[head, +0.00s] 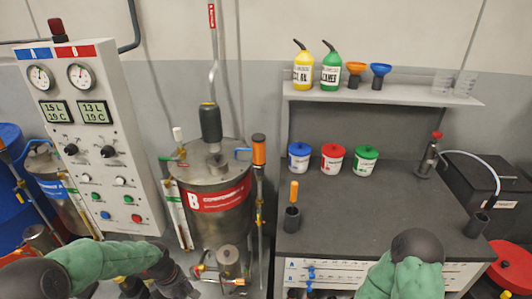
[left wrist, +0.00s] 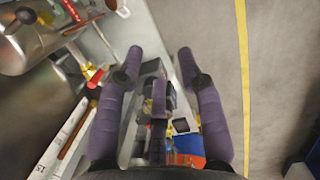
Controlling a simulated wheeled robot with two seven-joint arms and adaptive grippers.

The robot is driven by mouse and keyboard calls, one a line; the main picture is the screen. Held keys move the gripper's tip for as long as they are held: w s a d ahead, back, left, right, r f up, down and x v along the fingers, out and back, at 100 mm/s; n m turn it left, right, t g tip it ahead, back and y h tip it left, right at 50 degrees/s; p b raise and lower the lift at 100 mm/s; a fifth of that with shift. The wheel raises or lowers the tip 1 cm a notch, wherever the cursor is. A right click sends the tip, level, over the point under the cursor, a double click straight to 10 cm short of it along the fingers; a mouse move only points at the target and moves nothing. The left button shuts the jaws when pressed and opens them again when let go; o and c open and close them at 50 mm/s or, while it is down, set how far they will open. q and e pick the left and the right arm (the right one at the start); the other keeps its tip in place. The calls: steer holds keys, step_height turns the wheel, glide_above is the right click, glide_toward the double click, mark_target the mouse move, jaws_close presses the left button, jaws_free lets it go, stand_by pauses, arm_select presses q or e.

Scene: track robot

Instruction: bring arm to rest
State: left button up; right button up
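My left arm, in a green sleeve, comes in at the lower left of the head view. Its dark gripper (head: 160,288) is at the bottom edge, in front of the control cabinet and the component B tank, and is partly cut off. In the left wrist view, the purple fingers of my left gripper (left wrist: 157,68) are spread apart with nothing held between them. Machine parts show beyond and below the fingers. My right arm, also green-sleeved, shows at the bottom right of the head view in front of the workbench. Its gripper is out of the frame.
The control cabinet (head: 98,130) and component B tank (head: 215,205) stand at the left. The workbench (head: 350,225) holds blue, red and green pots and a cup (head: 292,218) with an orange-handled tool. A shelf (head: 410,97) carries bottles and funnels. Open floor (left wrist: 275,80) lies right in the wrist view.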

arm_select(q)
steer(key=s+d+f+m+h, duration=0.2)
steer(key=s+d+f+m, duration=1.3)
steer(key=s+d+f, duration=0.1)
steer(key=shift+s+d+m, duration=0.15)
steer(key=shift+s+m, duration=0.15)
